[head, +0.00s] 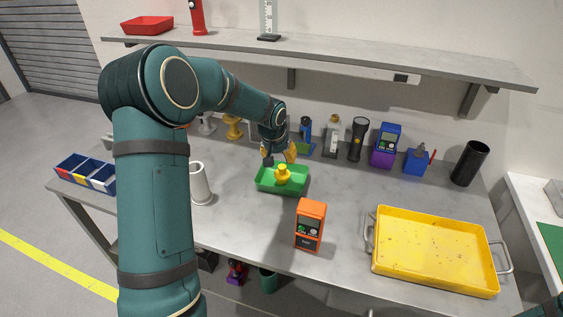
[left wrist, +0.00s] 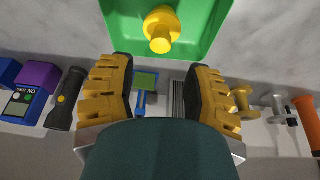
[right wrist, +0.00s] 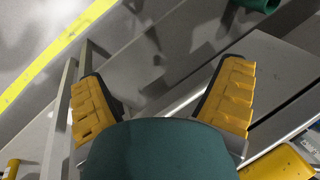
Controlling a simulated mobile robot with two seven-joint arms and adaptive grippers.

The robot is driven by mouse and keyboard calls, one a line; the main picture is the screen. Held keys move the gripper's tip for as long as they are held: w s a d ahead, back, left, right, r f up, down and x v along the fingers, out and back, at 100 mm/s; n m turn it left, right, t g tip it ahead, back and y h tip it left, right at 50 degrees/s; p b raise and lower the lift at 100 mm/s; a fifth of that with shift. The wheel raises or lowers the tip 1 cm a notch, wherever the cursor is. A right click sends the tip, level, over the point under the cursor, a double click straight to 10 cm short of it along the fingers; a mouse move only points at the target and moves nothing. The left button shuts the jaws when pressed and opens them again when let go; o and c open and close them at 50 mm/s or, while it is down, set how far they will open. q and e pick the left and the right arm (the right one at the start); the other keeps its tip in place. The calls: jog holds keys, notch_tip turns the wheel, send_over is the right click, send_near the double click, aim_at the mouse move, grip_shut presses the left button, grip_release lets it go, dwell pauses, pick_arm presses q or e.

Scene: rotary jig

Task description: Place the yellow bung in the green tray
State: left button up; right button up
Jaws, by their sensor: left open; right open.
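The yellow bung (head: 283,174) stands in the green tray (head: 301,187) on the grey workbench. In the left wrist view the bung (left wrist: 161,30) shows inside the green tray (left wrist: 118,22), ahead of the fingertips. My left gripper (head: 279,156) is just behind the bung at the tray's far side. Its two yellow fingers (left wrist: 160,62) are spread with nothing between them, and it is apart from the bung. My right gripper (right wrist: 166,72) is open and empty, away from the tray over the bench's edge and the floor.
An orange meter (head: 310,225) stands in front of the tray, a white cup (head: 200,184) to its left. A yellow tray (head: 437,250) lies at right. Several items, including a black flashlight (head: 357,139), line the back under the shelf (head: 330,61). A blue bin (head: 86,173) is far left.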

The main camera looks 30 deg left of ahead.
pick_arm(q)
jog(key=v, duration=0.4)
dwell(0.5)
